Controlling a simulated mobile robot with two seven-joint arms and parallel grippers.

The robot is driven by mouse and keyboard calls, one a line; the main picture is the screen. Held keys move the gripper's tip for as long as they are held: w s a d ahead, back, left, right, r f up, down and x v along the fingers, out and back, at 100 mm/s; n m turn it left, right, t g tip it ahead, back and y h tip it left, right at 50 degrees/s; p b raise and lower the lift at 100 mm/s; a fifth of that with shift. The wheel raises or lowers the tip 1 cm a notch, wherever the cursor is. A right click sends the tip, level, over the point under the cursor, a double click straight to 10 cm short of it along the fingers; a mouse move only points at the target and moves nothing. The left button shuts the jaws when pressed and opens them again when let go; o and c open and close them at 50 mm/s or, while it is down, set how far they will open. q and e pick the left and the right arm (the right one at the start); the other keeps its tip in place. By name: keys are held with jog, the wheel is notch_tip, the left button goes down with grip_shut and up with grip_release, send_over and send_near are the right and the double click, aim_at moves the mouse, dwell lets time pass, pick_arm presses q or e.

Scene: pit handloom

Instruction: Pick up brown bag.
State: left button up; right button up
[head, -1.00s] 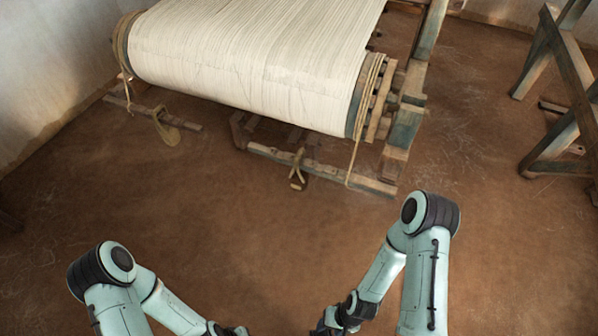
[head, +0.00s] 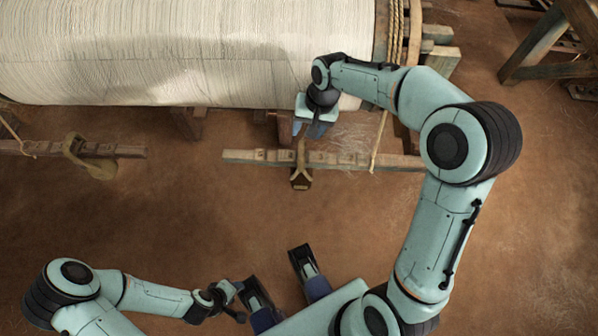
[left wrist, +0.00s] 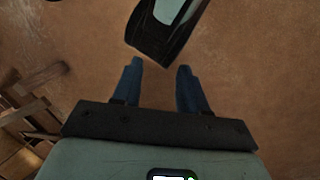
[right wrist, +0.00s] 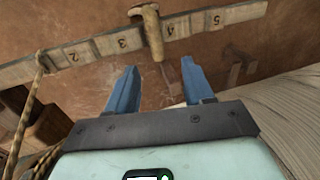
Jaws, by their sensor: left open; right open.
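A small dark brown bag (head: 301,181) hangs by a tan strap from the numbered wooden bar (head: 245,157) below the loom's warp roll. In the right wrist view its strap (right wrist: 151,34) loops over the bar between the marks 3 and 4; the bag's body is hard to make out there. My right gripper (head: 313,133) is open and empty, pointing down beside the bar on the loom side, near the strap and apart from it. It also shows in the right wrist view (right wrist: 158,66). My left gripper (left wrist: 159,66) is open and empty above bare floor.
The large cream warp roll (head: 190,55) lies close to my right gripper. A khaki hanging bag (head: 95,163) is on another bar at left. A cord (head: 378,140) hangs right of the strap. A wooden frame (head: 550,45) stands at upper right. The floor in front is clear.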

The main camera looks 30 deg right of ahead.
aim_at(302, 145)
jog(key=f, duration=0.4)
jog(key=shift+a+f+b, duration=0.15)
jog(key=shift+a+b, duration=0.2)
jog(key=shift+b, duration=0.05)
jog(key=f, duration=0.2)
jog(key=f+b, duration=0.1)
jog(key=f, duration=0.2)
jog(key=shift+w+a+f+b, duration=0.3)
jog(key=shift+a+b, duration=0.05)
jog(key=shift+b, duration=0.05)
pick_arm(q)
jog(key=shift+t+y, duration=0.4)
jog(key=shift+t, duration=0.3)
jog(key=w+f, duration=0.1)
jog(key=w+a+f, duration=0.2)
jog(key=w, duration=0.1)
jog(key=shift+w+f, duration=0.1)
jog(key=shift+f, duration=0.05)
pick_arm(e)
grip_shut()
jog(key=shift+w+r, duration=0.1)
jog(key=shift+r, duration=0.1)
